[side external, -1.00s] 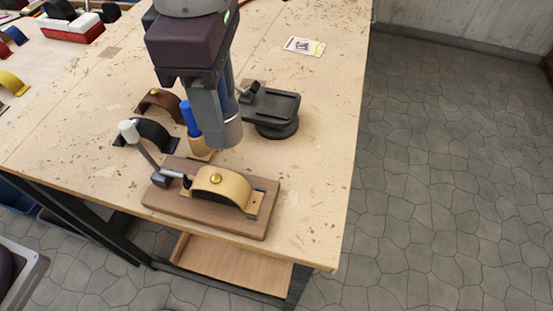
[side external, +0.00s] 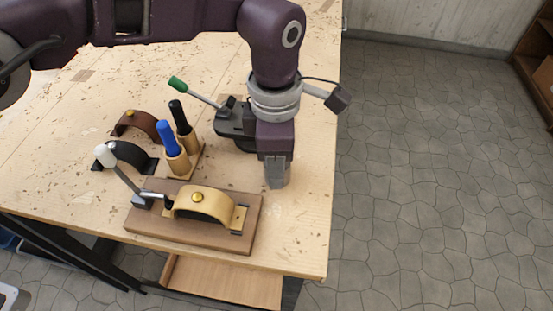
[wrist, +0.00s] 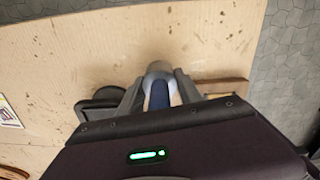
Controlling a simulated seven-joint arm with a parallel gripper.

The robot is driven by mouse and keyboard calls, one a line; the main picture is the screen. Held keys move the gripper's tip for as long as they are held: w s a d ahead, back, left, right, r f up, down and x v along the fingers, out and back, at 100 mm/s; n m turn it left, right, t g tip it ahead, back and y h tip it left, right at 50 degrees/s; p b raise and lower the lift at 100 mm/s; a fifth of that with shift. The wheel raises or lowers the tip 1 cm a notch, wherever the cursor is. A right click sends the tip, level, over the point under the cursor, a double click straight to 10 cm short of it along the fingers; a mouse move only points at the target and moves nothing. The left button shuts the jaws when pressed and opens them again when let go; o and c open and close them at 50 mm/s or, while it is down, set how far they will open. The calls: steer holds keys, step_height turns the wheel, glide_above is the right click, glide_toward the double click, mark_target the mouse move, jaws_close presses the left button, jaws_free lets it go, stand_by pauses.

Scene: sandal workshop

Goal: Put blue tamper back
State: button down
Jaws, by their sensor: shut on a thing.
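My gripper (side external: 276,172) is shut on the blue tamper (wrist: 159,93). In the wrist view the tamper's blue handle lies between the fingers, with its pale grey round head (wrist: 159,68) beyond the fingertips. In the side view my gripper points down over the right part of the table, right of the sandal board and in front of the black clamp stand. There the fingers hide most of the tamper. I cannot tell whether its head touches the tabletop.
A brown board (side external: 140,227) with a tan strap (side external: 205,204) and white-knobbed clamp (side external: 105,155) is at the front. Blue (side external: 168,137) and black (side external: 179,114) handled tools stand in wooden holders. The clamp stand (side external: 232,121) has a green-tipped lever (side external: 177,83). The table's right edge is close.

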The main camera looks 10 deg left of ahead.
steer(key=c, duration=0.8)
jaws_free()
steer(key=shift+f, duration=0.15)
step_height(320, 180, up, 12)
steer(key=shift+r, duration=0.2)
